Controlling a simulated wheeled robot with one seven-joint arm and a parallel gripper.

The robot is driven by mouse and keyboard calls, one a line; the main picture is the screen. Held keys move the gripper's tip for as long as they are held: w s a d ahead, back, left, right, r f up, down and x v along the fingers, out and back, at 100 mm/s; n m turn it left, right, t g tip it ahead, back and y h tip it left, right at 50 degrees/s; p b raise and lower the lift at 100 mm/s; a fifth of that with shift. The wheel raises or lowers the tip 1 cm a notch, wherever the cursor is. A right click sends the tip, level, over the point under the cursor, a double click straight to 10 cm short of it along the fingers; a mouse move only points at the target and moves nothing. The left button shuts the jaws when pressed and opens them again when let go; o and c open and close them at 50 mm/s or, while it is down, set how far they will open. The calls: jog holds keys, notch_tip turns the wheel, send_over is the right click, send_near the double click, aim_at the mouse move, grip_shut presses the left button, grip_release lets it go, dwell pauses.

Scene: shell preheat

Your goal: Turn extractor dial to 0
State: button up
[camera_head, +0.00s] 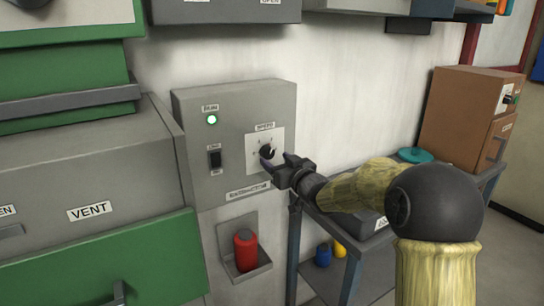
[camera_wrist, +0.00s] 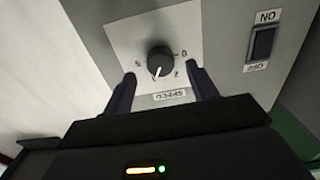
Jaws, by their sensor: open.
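The extractor dial (camera_head: 267,152) is a round black knob with a white pointer, on a white plate on the grey extractor box (camera_head: 225,108). It also shows in the wrist view (camera_wrist: 160,61), where the picture is upside down and the pointer is directed toward the lower part of that picture. The exact number it points at is hard to read. My gripper (camera_head: 276,160) is open in front of the dial. In the wrist view its two fingers (camera_wrist: 160,82) stand apart on either side of the knob, with no clear contact.
A lit green run lamp (camera_head: 212,119) and a black rocker switch (camera_head: 215,159) are left of the dial. A red cylinder (camera_head: 245,250) sits in a holder below. A bench with a teal lid (camera_head: 415,155) and a brown box (camera_head: 465,120) stand right.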

aim_at(269, 155)
jog(key=shift+x, duration=1.7)
jog(key=c, duration=1)
